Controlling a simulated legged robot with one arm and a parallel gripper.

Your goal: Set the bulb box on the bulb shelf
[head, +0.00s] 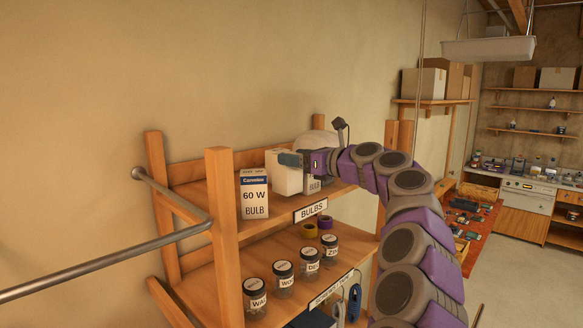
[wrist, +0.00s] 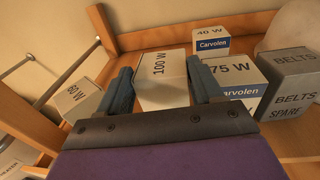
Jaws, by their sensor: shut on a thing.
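The bulb box, a white carton marked 100 W (wrist: 160,92), sits between the two fingers of my gripper (wrist: 164,82) in the wrist view. My gripper (head: 292,160) is shut on it. In the head view the white box (head: 286,182) is over the upper shelf board, the bulb shelf (head: 233,228), which carries a BULBS label (head: 311,210). My gripper partly covers the box there. I cannot tell whether its base touches the board.
A 60 W box (head: 254,198) stands left on the shelf. A 75 W box (wrist: 236,82), a 40 W box (wrist: 212,42) and a grey BELTS SPARE box (wrist: 290,85) are to the right. Lidded jars (head: 283,276) stand below. A metal rail (head: 120,259) crosses at left.

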